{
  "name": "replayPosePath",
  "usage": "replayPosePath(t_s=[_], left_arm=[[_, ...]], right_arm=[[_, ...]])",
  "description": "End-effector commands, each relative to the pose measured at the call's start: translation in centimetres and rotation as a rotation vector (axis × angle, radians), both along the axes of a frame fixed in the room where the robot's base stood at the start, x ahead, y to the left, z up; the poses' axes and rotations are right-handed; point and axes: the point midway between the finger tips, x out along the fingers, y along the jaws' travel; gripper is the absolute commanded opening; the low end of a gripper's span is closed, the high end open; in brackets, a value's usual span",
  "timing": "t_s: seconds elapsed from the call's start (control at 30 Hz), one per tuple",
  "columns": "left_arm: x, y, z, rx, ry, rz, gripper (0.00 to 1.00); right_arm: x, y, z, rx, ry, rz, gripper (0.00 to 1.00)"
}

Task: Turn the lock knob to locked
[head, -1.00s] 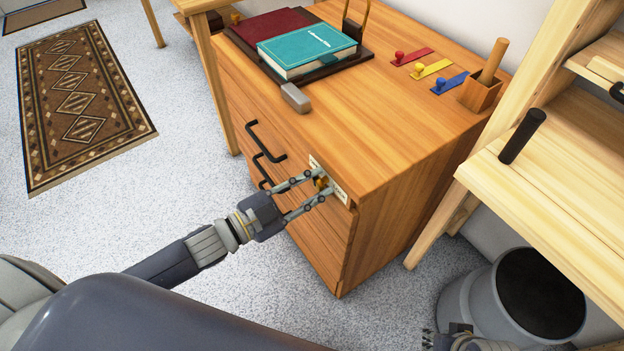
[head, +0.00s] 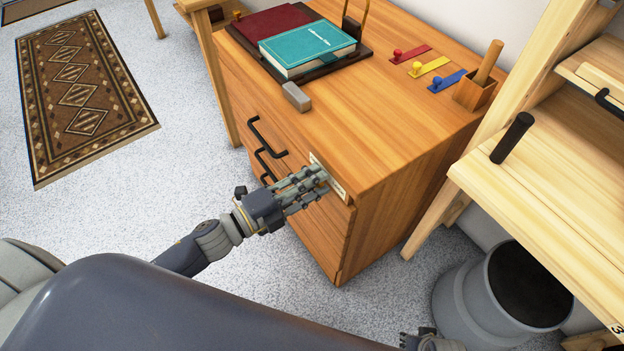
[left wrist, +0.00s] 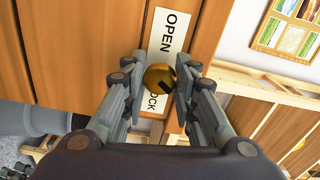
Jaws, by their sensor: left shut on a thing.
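The brass lock knob (left wrist: 160,77), with a dark mark on its face, sits on a white label plate (left wrist: 172,32) on the wooden cabinet front. The plate reads OPEN at one end, and the other end, partly hidden by my fingers, shows "OCK". It also shows in the head view (head: 339,191), at the upper right of the cabinet front. My left gripper (left wrist: 160,85) is shut on the knob, one finger on each side. In the head view, my left gripper (head: 318,180) covers the knob. My right gripper (head: 420,341) shows only partly at the bottom edge; its jaws are unclear.
The wooden cabinet (head: 400,215) has black drawer handles (head: 266,138) left of the plate. Books (head: 308,48), a grey block (head: 296,97), coloured tags and a wooden holder (head: 475,92) are on top. A wooden rack (head: 540,180) and grey bin (head: 470,295) stand at right.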

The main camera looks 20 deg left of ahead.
Motion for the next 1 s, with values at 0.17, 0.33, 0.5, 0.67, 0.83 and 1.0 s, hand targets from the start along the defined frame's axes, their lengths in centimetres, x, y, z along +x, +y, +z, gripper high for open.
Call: replayPosePath(t_s=[0.17,0.33,0.5,0.67,0.83,1.0], left_arm=[[-0.03,0.02,-0.09,0.068,-0.052,0.001,0.03],[-0.03,0.01,-0.1,0.108,-0.081,0.0,0.03],[-0.03,0.02,-0.1,0.123,-0.094,0.0,0.03],[-0.03,0.02,-0.1,0.127,-0.096,0.0,0.03],[-0.02,0.04,-0.1,0.126,-0.096,0.001,0.03],[-0.01,0.03,-0.08,0.126,-0.096,0.001,0.47]], right_arm=[[-0.18,-0.01,-0.36,-0.001,0.003,0.0,0.29],[-0.27,-0.03,-0.49,-0.001,0.004,0.001,0.29],[-0.29,-0.04,-0.52,-0.001,0.005,0.001,0.29],[-0.28,-0.02,-0.53,-0.001,0.004,0.001,0.29],[-0.28,-0.02,-0.54,0.0,0.004,0.001,0.29],[-0.28,-0.01,-0.55,0.0,0.004,0.001,0.29]])
